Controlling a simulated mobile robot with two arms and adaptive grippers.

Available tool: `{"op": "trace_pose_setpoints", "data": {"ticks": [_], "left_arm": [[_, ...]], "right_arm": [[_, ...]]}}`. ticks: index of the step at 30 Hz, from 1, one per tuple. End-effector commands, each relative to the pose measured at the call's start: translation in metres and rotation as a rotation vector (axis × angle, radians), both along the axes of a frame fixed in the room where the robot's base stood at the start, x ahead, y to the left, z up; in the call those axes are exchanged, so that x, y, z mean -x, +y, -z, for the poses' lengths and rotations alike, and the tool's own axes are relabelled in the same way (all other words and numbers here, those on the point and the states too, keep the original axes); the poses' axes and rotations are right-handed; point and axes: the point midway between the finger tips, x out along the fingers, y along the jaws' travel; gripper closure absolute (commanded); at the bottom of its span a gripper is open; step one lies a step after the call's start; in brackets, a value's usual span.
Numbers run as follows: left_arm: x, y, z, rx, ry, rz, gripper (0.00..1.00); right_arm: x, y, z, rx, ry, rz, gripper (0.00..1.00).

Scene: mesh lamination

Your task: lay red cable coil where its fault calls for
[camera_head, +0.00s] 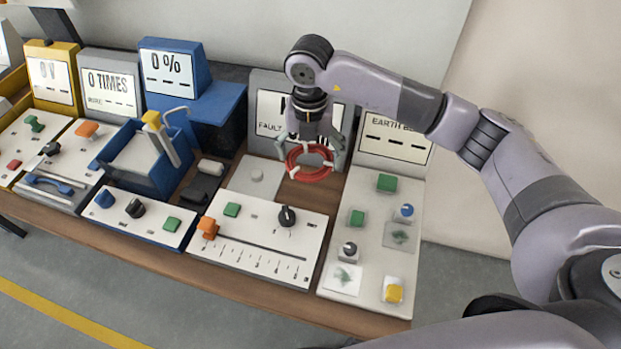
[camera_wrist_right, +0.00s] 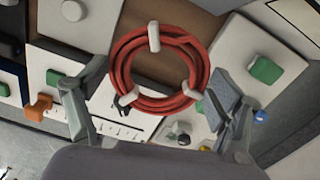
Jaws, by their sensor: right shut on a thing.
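The red cable coil (camera_head: 312,177) is a ring with white ties. My right gripper (camera_head: 310,150) points down and is shut on it, with one finger at each side. The coil appears to be held over a bare brown strip of the bench, in front of the fault display (camera_head: 267,112). The wrist view shows the coil (camera_wrist_right: 119,66) between the fingers of my right gripper (camera_wrist_right: 155,85). The gripper and coil hide part of the fault display, so its reading cannot be read. My left gripper is not in view.
A white panel with an orange slider (camera_head: 208,228) and black knob (camera_head: 287,216) lies in front. The earth panel (camera_head: 378,262) with buttons is at right, its display (camera_head: 395,140) behind. A blue tray (camera_head: 128,160) and other testers stand left. A pale pad (camera_head: 246,187) lies beside the coil.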

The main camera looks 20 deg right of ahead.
Motion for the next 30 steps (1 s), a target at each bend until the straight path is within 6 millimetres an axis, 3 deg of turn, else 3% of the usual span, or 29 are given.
{"op": "trace_pose_setpoints", "data": {"ticks": [6, 18, 30], "left_arm": [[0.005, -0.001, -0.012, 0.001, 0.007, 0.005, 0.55], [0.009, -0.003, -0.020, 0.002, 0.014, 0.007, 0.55], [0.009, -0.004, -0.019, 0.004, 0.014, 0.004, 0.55]], "right_arm": [[0.001, 0.000, 0.046, 0.001, 0.004, 0.001, 0.45], [0.000, 0.000, 0.093, 0.000, 0.002, 0.003, 0.45], [0.000, 0.000, 0.104, -0.001, -0.001, 0.001, 0.45]]}}
